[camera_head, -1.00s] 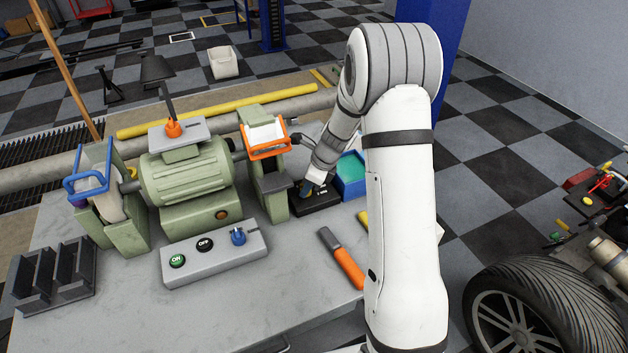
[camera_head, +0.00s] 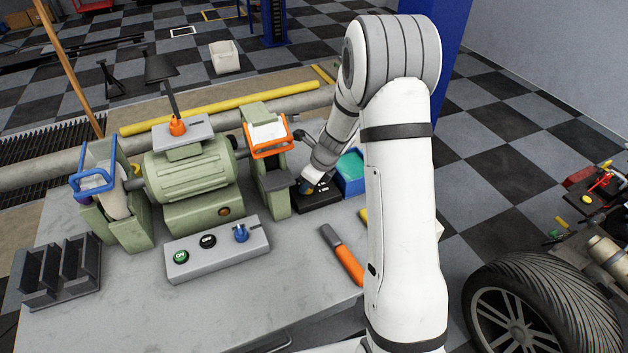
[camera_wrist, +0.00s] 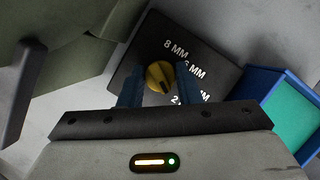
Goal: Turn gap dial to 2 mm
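The gap dial (camera_wrist: 159,76) is a round yellow knob with a dark bar across it, on a black plate (camera_wrist: 135,60). White labels beside it read 8 MM and 6 MM; lower ones, including one starting with 2, are partly covered by my gripper. Which mark the dial points to is unclear. My gripper (camera_wrist: 160,82) has its two blue fingers on either side of the dial, with a narrow gap showing at each side, so it looks open around it. In the head view the plate (camera_head: 322,196) lies right of the grinder, and my gripper (camera_head: 307,186) is low over it.
The green bench grinder (camera_head: 190,175) with its orange-framed guard (camera_head: 268,140) stands close left of my wrist. A blue tray with a teal inside (camera_head: 350,178) sits right of the plate. An orange-handled tool (camera_head: 348,265) lies in front. A switch box (camera_head: 215,250) stands nearer.

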